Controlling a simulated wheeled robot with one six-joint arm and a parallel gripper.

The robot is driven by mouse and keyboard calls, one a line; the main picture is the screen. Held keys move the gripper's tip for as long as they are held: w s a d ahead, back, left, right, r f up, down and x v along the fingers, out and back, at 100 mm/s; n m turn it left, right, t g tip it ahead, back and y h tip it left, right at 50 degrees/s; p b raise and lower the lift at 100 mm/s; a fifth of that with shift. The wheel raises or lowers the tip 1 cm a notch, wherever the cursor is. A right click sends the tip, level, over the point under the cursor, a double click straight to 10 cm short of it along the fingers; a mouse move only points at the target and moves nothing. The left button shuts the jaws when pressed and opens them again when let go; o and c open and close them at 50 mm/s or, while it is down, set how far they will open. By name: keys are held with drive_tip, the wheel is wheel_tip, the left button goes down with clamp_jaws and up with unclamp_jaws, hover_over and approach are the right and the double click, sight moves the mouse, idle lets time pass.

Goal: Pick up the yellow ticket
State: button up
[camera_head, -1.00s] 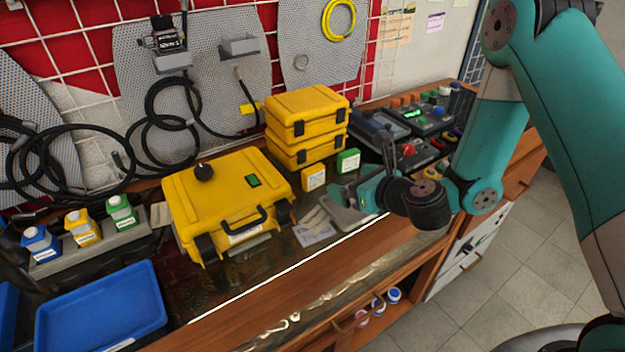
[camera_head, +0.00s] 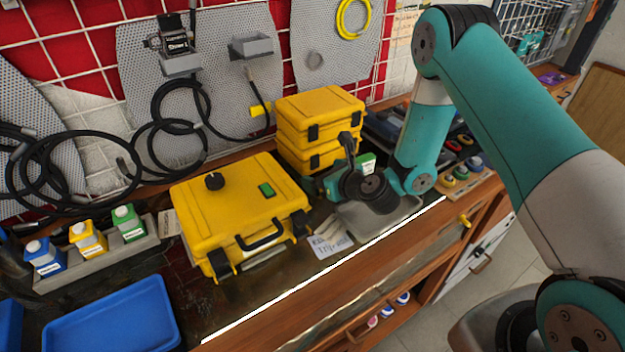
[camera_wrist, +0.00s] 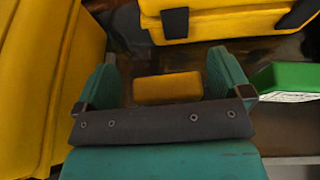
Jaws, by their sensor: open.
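The yellow ticket (camera_wrist: 167,88) is a small yellow block on the dark bench top. In the wrist view it lies between the two teal fingers of my gripper (camera_wrist: 164,72), with gaps on both sides. My gripper is open and empty. In the head view my gripper (camera_head: 320,184) is low over the bench between the large yellow case and the stacked yellow cases, and it hides the ticket. A green block with a white label (camera_wrist: 288,80) sits just right of the right finger; part of it shows in the head view (camera_head: 366,163).
The large yellow case (camera_head: 240,208) stands close left of my gripper. The stacked yellow cases (camera_head: 322,112) stand just behind it. A grey tray (camera_head: 400,214) and a paper note (camera_head: 331,245) lie nearby. A blue tray (camera_head: 110,318) is at the front left.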

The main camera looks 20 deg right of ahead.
drive_tip(key=shift+w+d+f, duration=0.3)
drive_tip(key=shift+w+d, duration=0.05)
drive_tip(key=shift+w, duration=0.3)
drive_tip(key=shift+a, duration=0.3)
drive_tip(key=shift+c, duration=1.1)
drive_tip(key=c, duration=0.8)
drive_tip(key=shift+r, duration=0.1)
